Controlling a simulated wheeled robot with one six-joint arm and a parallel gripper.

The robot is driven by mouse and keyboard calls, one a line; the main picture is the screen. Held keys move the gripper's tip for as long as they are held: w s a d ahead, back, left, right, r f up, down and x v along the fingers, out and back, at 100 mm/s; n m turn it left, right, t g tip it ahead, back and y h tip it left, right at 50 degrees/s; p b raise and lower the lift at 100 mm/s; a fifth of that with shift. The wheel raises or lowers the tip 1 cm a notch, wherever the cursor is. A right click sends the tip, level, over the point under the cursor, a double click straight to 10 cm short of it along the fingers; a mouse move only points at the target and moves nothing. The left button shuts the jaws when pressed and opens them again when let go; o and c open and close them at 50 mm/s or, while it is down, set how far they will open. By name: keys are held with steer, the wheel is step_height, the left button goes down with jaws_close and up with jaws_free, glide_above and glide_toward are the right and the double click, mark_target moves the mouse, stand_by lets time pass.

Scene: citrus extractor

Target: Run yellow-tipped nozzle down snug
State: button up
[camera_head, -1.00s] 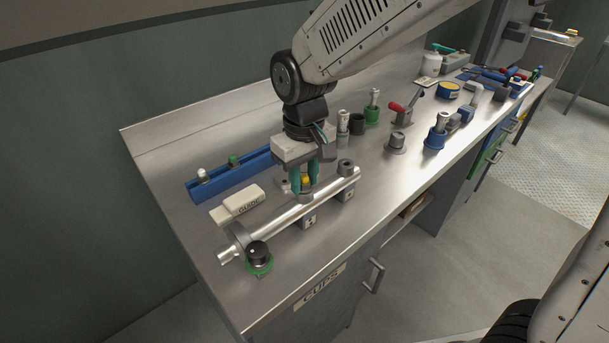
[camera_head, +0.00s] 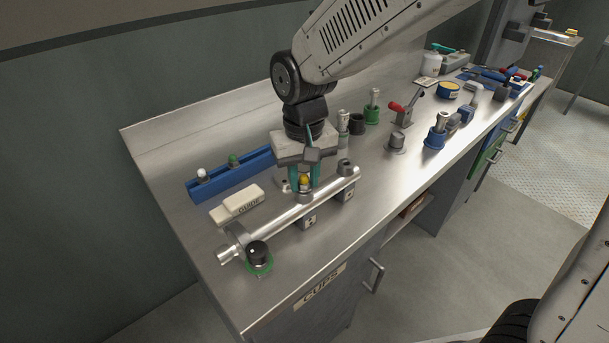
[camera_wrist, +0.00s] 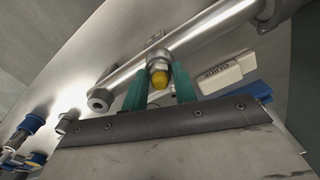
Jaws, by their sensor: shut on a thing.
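The yellow-tipped nozzle (camera_head: 304,181) stands upright at the middle port of a horizontal steel manifold pipe (camera_head: 278,218). In the wrist view its yellow tip (camera_wrist: 158,78) and metal hex body show between my fingers, against the pipe (camera_wrist: 205,30). My gripper (camera_head: 305,184) is shut on the nozzle, its two teal fingers on either side of it. The fingers also show in the wrist view (camera_wrist: 160,88). How far the nozzle sits into the port is hidden.
A black-capped piece with a green ring (camera_head: 258,258) is at the pipe's near end; an open port (camera_head: 346,165) is at its far end. A white guide block (camera_head: 243,200) and a blue rack (camera_head: 229,176) lie to the left. Several fittings and a red-handled lever (camera_head: 397,108) stand to the right.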

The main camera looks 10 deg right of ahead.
steer(key=shift+m, duration=0.9)
steer(key=shift+m, duration=0.9)
steer(key=o, duration=0.5)
steer(key=shift+o, duration=0.2)
steer(key=shift+n, duration=0.9)
